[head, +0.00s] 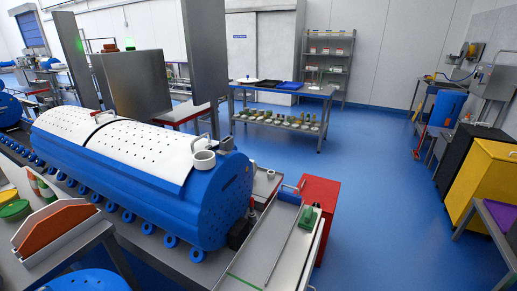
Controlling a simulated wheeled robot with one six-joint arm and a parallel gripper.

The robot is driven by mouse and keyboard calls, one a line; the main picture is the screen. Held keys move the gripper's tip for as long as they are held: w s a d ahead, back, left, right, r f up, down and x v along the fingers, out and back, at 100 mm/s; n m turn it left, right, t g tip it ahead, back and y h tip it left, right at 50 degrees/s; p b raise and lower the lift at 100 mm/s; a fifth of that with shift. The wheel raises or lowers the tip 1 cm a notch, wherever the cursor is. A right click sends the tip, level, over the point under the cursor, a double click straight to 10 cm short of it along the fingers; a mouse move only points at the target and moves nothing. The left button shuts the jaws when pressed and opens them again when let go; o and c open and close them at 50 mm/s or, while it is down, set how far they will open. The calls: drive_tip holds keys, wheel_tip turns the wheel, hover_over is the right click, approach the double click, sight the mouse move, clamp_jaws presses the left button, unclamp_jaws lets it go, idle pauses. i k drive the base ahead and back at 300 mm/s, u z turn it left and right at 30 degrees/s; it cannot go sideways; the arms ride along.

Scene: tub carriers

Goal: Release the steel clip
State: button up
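A long blue drum (218,205) lies on its side on a grey bench, with a perforated white lid (110,148) along its top. I cannot tell whether this loop is the steel clip, and no other part is clearly a clip at this size. A black fitting (239,235) sits at the drum's lower right end. My gripper is not in view.
A grey tray (262,262) with a green block (308,217) adjoins the drum's right end, beside a red cabinet (320,192). Brown plates (55,235) stand at the lower left. Yellow (485,180) and black cabinets line the right. Blue floor (375,190) is clear between.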

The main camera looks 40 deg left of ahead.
sight(219, 152)
drive_tip(key=i, duration=2.2)
drive_tip(key=u, duration=3.05)
drive_tip(key=i, duration=0.5)
drive_tip(key=u, duration=0.05)
